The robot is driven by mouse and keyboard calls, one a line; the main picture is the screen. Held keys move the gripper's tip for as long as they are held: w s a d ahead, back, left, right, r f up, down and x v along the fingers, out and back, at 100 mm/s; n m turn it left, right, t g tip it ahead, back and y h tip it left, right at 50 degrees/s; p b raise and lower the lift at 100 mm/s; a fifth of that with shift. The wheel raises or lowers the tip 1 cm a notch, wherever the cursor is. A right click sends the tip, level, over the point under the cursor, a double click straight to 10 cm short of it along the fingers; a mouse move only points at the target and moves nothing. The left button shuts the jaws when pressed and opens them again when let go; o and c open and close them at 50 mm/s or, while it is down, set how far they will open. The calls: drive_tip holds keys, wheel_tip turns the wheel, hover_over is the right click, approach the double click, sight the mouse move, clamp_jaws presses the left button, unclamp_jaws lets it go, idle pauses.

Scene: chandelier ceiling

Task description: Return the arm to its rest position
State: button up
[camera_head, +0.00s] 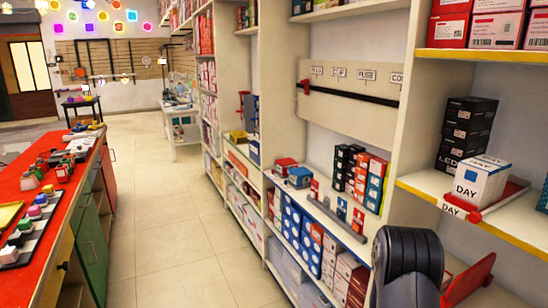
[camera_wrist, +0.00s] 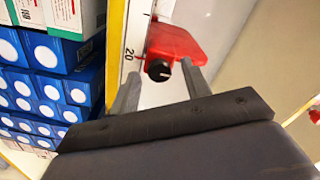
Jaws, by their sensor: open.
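My gripper (camera_wrist: 160,70) is open in the wrist view, its two grey fingers apart. A red slider with a black knob (camera_wrist: 180,42) shows between and beyond the fingertips, beside a white strip marked 20 (camera_wrist: 132,45) with a yellow edge. I cannot tell whether the fingers touch it. In the head view, my black arm (camera_head: 408,265) rises at the lower right in front of the shelves. It hides part of the low shelf, and the fingers are not seen there.
Stacked blue boxes (camera_wrist: 62,88) stand close at the left in the wrist view. In the head view, a shelf (camera_head: 420,183) with a DAY box (camera_head: 478,182) is right of my arm. A red counter (camera_head: 62,205) stands at the left. The tiled aisle (camera_head: 165,215) is clear.

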drive_tip(key=shift+m+p, duration=0.6)
drive_tip(key=shift+m, duration=0.2)
drive_tip(key=shift+a, duration=0.1)
